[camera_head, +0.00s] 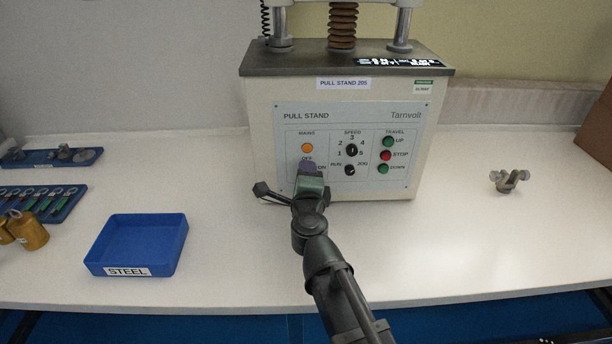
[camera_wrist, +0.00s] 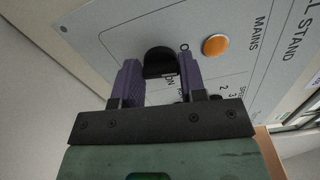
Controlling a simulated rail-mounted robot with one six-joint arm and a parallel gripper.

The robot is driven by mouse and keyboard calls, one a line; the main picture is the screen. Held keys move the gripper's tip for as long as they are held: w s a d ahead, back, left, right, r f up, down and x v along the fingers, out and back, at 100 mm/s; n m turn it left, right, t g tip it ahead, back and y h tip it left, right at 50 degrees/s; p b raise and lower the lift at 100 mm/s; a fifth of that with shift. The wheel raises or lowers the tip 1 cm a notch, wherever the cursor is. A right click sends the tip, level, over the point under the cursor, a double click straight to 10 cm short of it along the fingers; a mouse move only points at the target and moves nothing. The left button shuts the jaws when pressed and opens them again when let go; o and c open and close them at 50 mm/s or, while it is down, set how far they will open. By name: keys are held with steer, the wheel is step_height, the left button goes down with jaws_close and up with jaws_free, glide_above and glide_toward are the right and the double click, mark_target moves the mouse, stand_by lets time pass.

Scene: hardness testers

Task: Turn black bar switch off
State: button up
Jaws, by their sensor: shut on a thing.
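The black bar switch (camera_wrist: 158,60) sits on the pull stand's front panel under the orange MAINS lamp (camera_head: 307,148); the lamp also shows in the wrist view (camera_wrist: 215,45). My gripper (camera_head: 308,166) reaches the panel at the MAINS section and hides the switch in the head view. In the wrist view the two purple fingers of my gripper (camera_wrist: 158,72) stand on either side of the switch, shut on it. OFF and ON lettering is partly covered around it. Which mark the bar points at cannot be told.
The pull stand (camera_head: 260,115) stands at the back of the white bench. To the right on its panel are the speed knob (camera_head: 351,150), a RUN/JOG knob (camera_head: 350,170) and the red STOP button (camera_head: 386,155). A blue STEEL tray (camera_head: 178,262) lies left; a metal fitting (camera_head: 509,181) lies right.

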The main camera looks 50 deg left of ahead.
steer(key=shift+n, duration=0.9)
steer(key=o, duration=0.9)
steer(key=v, duration=1)
steer(key=shift+s+d, duration=0.25)
steer(key=shift+d, duration=0.1)
